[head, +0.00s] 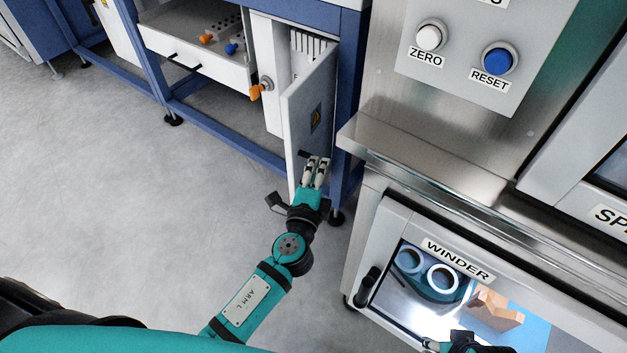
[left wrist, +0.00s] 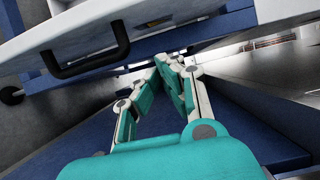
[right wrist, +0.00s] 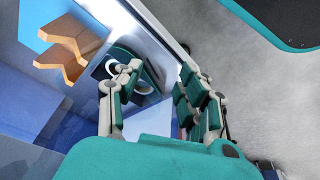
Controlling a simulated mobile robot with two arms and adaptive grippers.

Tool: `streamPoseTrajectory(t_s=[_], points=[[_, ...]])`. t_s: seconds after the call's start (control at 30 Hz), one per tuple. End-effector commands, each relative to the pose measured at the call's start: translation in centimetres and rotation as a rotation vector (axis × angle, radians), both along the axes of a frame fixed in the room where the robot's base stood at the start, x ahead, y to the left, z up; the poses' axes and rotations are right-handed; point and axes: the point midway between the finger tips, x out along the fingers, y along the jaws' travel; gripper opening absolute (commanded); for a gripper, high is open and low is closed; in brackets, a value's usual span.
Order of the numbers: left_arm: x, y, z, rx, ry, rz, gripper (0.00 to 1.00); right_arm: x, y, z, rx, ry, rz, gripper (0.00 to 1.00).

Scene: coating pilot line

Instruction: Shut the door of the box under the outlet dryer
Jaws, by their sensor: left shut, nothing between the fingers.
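The box (head: 268,60) is a white cabinet inside the blue frame under the bench. Its white door (head: 312,95) stands open, swung out toward me, with a yellow warning sticker on its face. Pale slats show inside the box. My left gripper (head: 316,160) is shut and empty at the lower part of the door, close to its black handle (head: 304,154); I cannot tell if they touch. In the left wrist view the handle (left wrist: 88,60) is left of the fingertips (left wrist: 170,62). My right gripper (right wrist: 163,68) is open and empty by the winder's window.
A white drawer (head: 195,62) stands open left of the box, with orange and blue pieces. An orange knob (head: 257,92) sits on the box's front. A blue post (head: 350,100) and the steel winder cabinet (head: 372,220) flank the door on the right. The floor at left is clear.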

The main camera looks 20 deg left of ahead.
Motion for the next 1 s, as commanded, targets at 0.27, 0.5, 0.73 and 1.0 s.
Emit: streamPoseTrajectory(t_s=[0.27, 0.5, 0.73, 1.0], points=[[3.4, 2.3, 0.0, 0.003, 0.001, 0.001, 0.00, 0.2, 0.1, -1.5, 0.000, 0.009, 0.001, 0.40], [3.7, 4.0, -0.1, 0.000, 0.001, 0.000, 0.00, 0.3, 0.1, -2.3, -0.001, 0.011, 0.002, 0.40], [3.7, 4.1, -0.1, -0.001, 0.001, 0.000, 0.00, 0.3, 0.1, -2.4, 0.000, 0.012, 0.001, 0.40], [3.8, 4.5, -0.1, 0.001, 0.001, -0.016, 0.00, 0.3, 0.1, -2.4, 0.000, 0.012, 0.001, 0.40]])
